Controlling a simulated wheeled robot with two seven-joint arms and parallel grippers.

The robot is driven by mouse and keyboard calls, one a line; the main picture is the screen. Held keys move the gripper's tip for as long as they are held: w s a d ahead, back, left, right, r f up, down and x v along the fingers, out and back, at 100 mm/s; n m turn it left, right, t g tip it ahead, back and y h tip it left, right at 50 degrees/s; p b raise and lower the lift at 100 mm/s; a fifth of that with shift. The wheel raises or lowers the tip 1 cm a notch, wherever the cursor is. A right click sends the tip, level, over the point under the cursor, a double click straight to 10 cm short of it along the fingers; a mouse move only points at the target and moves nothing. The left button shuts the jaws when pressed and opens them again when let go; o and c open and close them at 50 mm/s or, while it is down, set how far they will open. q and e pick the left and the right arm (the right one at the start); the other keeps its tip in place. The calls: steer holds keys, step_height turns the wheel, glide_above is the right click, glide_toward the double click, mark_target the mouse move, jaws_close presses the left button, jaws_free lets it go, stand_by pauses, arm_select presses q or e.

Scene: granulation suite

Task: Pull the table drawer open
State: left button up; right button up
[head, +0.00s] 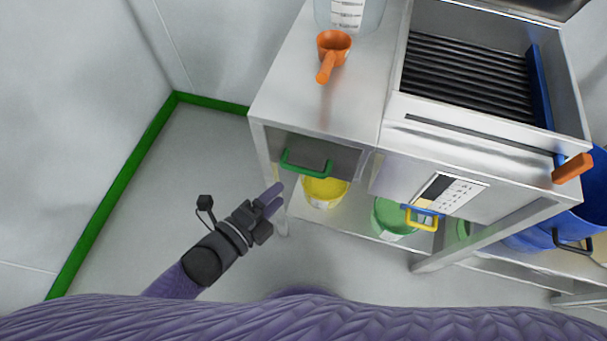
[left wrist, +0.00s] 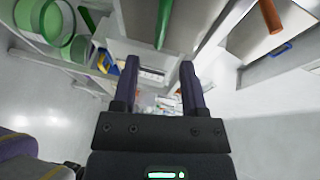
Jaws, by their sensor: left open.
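The table drawer (head: 345,158) is a grey front under the left end of the steel table (head: 300,95). It looks shut, close under the table top. Its green bar handle (head: 307,168) sticks out from the front. My left gripper (head: 271,197) is open and empty, apart from the handle, to its lower left in the head view. In the left wrist view, my two dark fingers (left wrist: 160,80) stand apart with nothing between them. A green bar (left wrist: 163,22) that looks like the handle shows beyond them at the top. My right gripper is not in view.
An orange scoop (head: 332,52) and a clear measuring container (head: 348,12) stand on the table top. Yellow (head: 322,192) and green (head: 392,218) tubs sit on the lower shelf. A blue bin (head: 590,205) stands at the right. The floor left of the table is clear.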

mark_target(303, 169)
arm_select(q)
steer(key=b+x, duration=0.2)
steer(key=x, duration=0.6)
steer(key=shift+w+b, duration=0.15)
steer(key=shift+b, duration=0.25)
steer(key=shift+w+d, duration=0.2)
steer(key=shift+d, duration=0.05)
steer(key=c, duration=0.7)
jaws_close()
